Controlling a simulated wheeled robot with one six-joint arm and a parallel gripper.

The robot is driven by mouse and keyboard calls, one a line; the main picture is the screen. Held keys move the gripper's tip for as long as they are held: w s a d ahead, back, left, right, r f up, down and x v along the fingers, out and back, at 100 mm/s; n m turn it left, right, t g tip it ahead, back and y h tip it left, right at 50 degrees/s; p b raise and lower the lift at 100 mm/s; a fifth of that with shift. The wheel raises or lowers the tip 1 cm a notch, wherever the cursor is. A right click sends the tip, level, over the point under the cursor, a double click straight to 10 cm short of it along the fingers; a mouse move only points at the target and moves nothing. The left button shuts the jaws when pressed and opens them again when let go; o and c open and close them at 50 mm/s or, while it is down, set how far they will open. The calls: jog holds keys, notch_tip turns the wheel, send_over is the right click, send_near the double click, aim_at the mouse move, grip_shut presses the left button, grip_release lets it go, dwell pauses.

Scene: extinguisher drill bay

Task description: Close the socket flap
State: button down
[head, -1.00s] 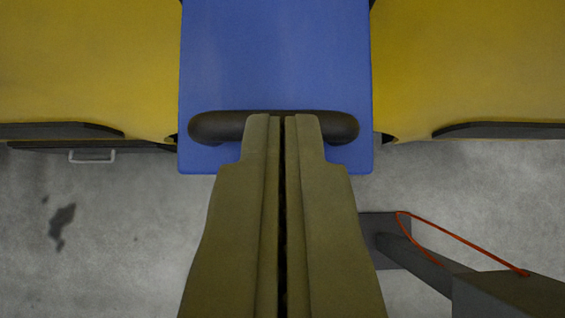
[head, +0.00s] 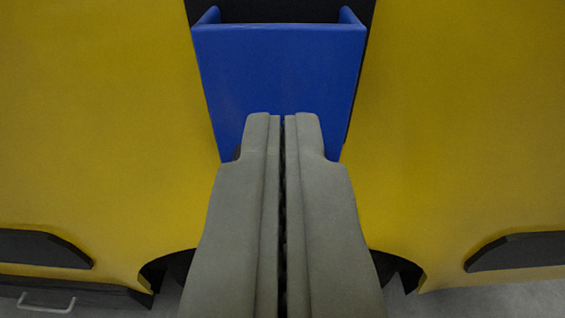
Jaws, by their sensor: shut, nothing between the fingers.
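The blue socket flap (head: 280,70) is at the top middle of the head view, between two yellow panels. Its upper edge carries a short raised lip at each side, and a dark recess (head: 280,10) shows behind that edge. The flap narrows downwards in the picture and looks tilted; I cannot tell its exact angle. My gripper (head: 282,116) is shut and empty, with its fingertips in front of the flap's lower middle. I cannot tell whether they touch it. The fingers cover part of the flap's lower end, and its dark bar handle is not visible.
Yellow bodywork fills the left (head: 95,130) and right (head: 470,130) sides. Dark trim strips run low on both sides. A small metal handle (head: 46,304) is at the bottom left. A little grey floor (head: 510,300) shows at the bottom right.

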jog(key=w+f, duration=0.4)
jog(key=f, duration=0.5)
jog(key=shift+f+t, duration=0.3)
jog(key=shift+f, duration=0.05)
jog(key=shift+s, duration=0.1)
dwell(0.4)
